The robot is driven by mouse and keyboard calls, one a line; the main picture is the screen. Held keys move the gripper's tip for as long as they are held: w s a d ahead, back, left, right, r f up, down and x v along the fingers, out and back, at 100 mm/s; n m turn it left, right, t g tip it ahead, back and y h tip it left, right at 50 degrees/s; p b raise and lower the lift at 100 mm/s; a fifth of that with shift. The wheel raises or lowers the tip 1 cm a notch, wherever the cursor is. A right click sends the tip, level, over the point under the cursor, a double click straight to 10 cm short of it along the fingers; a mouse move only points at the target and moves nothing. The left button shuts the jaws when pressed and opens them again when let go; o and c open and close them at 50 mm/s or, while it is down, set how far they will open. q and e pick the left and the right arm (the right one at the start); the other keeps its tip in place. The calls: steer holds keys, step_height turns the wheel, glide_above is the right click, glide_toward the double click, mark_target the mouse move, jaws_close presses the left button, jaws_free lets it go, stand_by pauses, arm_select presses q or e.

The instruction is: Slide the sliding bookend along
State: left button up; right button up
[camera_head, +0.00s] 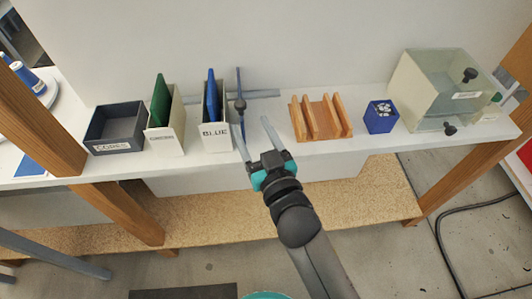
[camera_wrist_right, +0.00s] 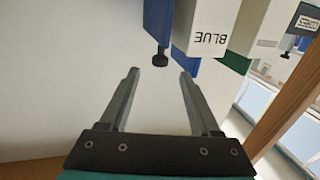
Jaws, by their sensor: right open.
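The sliding bookend (camera_head: 239,90) is a thin upright blue-grey plate with a dark knob, just right of the white BLUE box (camera_head: 216,135). In the right wrist view the bookend's plate (camera_wrist_right: 157,20) shows at the top, with its black knob (camera_wrist_right: 160,59) below it. My right gripper (camera_head: 254,129) is open and empty in front of the bookend. In the right wrist view the knob lies ahead, between the lines of the two fingertips (camera_wrist_right: 159,73); I cannot tell the exact gap. My left gripper is not in view.
A grey rail (camera_head: 265,93) runs behind the bookend. On the left stand a dark open box (camera_head: 115,125) and a white box (camera_head: 165,138) with a green board. On the right are a wooden rack (camera_head: 320,118), a blue cup (camera_head: 381,117) and a clear-fronted case (camera_head: 440,85).

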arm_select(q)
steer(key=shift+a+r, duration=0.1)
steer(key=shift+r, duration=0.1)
arm_select(e)
steer(key=v, duration=0.7)
steer(key=shift+s, duration=0.1)
